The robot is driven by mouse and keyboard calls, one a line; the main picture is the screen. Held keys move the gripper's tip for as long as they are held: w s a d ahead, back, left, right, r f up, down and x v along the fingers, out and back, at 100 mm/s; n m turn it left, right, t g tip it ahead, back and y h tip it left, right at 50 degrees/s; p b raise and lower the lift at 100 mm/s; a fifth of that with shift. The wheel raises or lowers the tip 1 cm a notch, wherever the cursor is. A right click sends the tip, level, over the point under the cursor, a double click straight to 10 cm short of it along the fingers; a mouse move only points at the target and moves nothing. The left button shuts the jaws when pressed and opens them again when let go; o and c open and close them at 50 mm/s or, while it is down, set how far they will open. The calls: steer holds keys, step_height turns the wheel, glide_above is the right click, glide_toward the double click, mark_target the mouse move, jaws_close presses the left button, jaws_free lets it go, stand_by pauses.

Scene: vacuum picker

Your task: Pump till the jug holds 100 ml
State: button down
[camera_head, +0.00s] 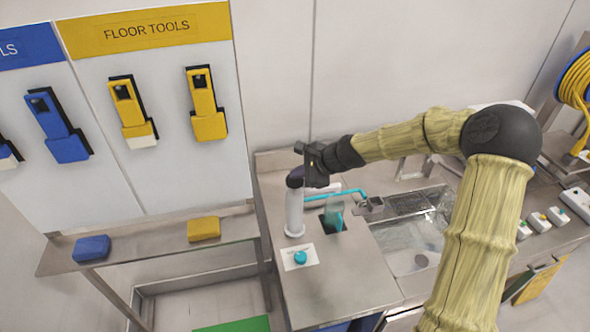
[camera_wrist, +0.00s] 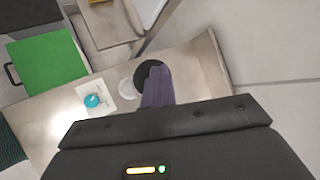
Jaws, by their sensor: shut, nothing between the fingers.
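A white upright pump column (camera_head: 294,215) with a dark rounded head stands on the steel counter. It shows in the wrist view as a white body (camera_wrist: 127,90) under a black head (camera_wrist: 149,72). A teal spout pipe (camera_head: 347,193) runs right from near the column. A small see-through bluish jug (camera_head: 334,212) stands at a dark square opening; its level cannot be read. My gripper (camera_head: 298,173) is at the top of the pump head. Its purple fingers (camera_wrist: 157,86) are shut and empty, over the head in the wrist view; whether they touch cannot be told.
A teal knob on a white plate (camera_head: 300,258) sits in front of the pump. A sink (camera_head: 415,250) lies right of the counter. A tool board (camera_head: 150,100) and a shelf with blue and yellow blocks (camera_head: 150,249) stand left.

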stand_by(0.3)
steer(key=shift+r+p, duration=2.05)
steer(key=shift+r, duration=0.45)
steer(key=shift+w, duration=0.1)
step_height(320, 180, up, 5)
steer(key=p, duration=0.4)
stand_by(1.4)
